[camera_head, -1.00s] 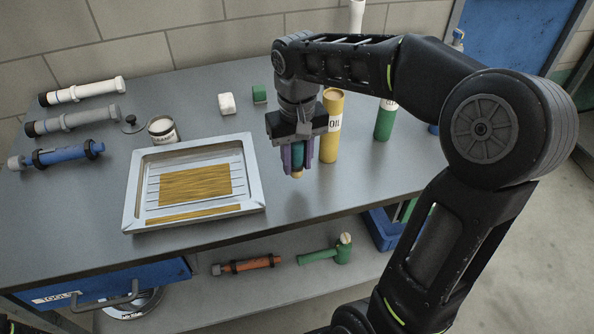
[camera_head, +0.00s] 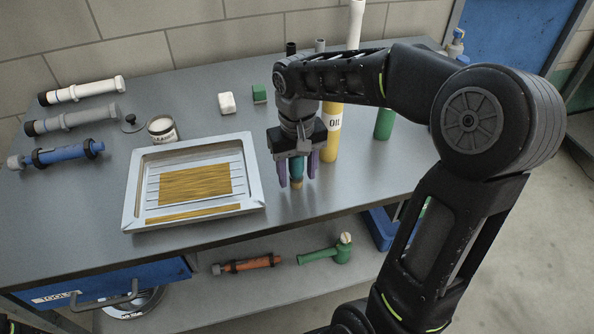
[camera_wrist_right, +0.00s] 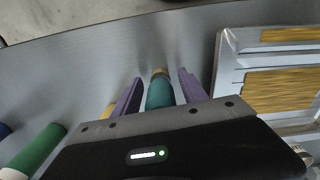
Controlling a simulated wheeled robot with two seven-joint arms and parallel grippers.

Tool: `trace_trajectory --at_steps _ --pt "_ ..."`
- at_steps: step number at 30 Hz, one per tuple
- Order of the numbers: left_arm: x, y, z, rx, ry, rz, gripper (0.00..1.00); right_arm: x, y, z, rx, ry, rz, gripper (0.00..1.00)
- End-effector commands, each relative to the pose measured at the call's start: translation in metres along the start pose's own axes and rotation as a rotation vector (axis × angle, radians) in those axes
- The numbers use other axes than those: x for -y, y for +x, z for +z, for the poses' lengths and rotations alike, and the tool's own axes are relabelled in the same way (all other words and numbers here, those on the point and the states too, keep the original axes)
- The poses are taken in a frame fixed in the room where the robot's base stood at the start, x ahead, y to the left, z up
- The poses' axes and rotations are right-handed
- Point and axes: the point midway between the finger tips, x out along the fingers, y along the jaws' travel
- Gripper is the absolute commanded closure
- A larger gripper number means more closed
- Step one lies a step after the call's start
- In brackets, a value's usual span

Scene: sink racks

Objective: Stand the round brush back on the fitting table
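The round brush, with a teal body and a tan end (camera_head: 296,184), is upright on the grey fitting table (camera_head: 225,268), tan end down, near its front edge to the right of the tray. Its upper part is hidden by my right gripper (camera_head: 297,180). The gripper's purple fingers are open on either side of the brush, with a gap on both sides. The right wrist view also shows the teal brush (camera_wrist_right: 160,93) between the spread fingers. My left gripper is not in view.
A metal tray (camera_head: 133,193) lies left of the brush. A yellow oil bottle (camera_head: 331,140) stands close at its right, with a green cylinder (camera_head: 384,123) beyond. White and green blocks (camera_head: 227,103) sit behind. Pipe pieces (camera_head: 68,153) lie far left.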

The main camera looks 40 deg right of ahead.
Motion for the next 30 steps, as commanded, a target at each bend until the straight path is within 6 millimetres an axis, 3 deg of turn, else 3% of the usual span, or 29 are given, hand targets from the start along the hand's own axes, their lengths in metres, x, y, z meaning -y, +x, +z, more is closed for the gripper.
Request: trace_trajectory --at_steps 8,14,30 --pt "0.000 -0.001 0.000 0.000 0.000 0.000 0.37 0.000 -0.002 0.000 0.000 0.000 0.000 0.48" --pt "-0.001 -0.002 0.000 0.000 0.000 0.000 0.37 0.000 -0.016 -0.001 -0.003 0.000 0.000 0.48" --pt "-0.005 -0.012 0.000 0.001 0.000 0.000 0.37 0.000 -0.116 -0.001 -0.002 0.000 0.000 0.48"
